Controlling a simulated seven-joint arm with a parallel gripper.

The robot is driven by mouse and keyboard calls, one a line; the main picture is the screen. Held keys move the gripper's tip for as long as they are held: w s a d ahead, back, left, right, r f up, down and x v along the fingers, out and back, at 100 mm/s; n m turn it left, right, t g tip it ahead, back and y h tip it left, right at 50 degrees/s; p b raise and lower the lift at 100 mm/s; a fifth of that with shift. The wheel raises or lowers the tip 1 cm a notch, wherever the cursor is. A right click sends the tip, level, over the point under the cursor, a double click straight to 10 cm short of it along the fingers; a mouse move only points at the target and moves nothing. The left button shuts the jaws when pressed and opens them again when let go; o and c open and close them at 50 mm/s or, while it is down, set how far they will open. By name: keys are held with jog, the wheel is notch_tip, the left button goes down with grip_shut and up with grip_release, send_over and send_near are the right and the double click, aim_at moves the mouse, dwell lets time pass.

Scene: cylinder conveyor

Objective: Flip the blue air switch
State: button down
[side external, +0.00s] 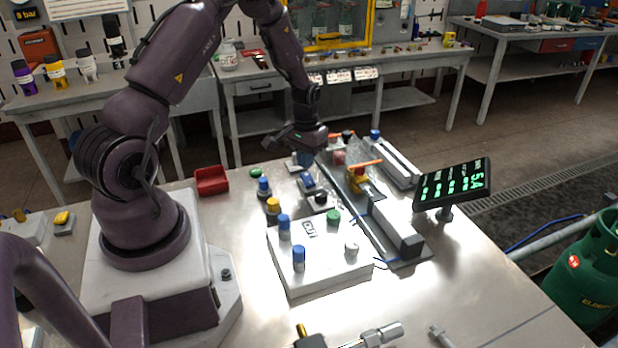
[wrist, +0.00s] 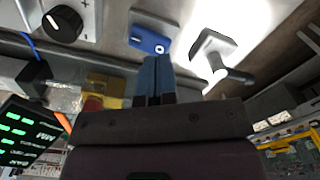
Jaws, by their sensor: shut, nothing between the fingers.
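The blue air switch (wrist: 149,40) is a rocker with white marks, set on a grey base, in the upper middle of the wrist view. In the side view it appears to be the blue piece (side external: 308,181) on the bench below my gripper. My gripper (side external: 304,160) points down with its blue fingers together and nothing between them. In the wrist view the fingertips (wrist: 156,62) reach up to just below the switch's near edge. I cannot tell whether they touch it.
A black dial knob (wrist: 62,24) is left of the switch, and a grey lever piece (wrist: 214,58) is right of it. A white box with coloured knobs (side external: 322,275), a rail assembly (side external: 398,233) and a display (side external: 453,185) stand nearby. A red bin (side external: 212,181) is at left.

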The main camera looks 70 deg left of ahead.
aim_at(305, 175)
jog(key=shift+f, duration=1.35)
dwell(0.5)
jog(key=shift+r, duration=3.55)
jog(key=shift+s+d+f, duration=0.1)
jog(key=shift+s+d, duration=0.1)
jog(key=shift+s, duration=0.05)
jog(key=s+d+r+m+t, duration=0.2)
jog(key=s+d+r, duration=0.5)
jog(key=d+r, duration=0.5)
jog(key=s+d+r+m+t, duration=0.3)
jog(key=s+d+r, duration=0.4)
jog(key=d+r, duration=0.4)
notch_tip(305, 175, up, 2)
jog(key=shift+d+r+m+t, duration=0.15)
jog(key=shift+d+m+t, duration=0.15)
jog(key=shift+d+m, duration=0.15)
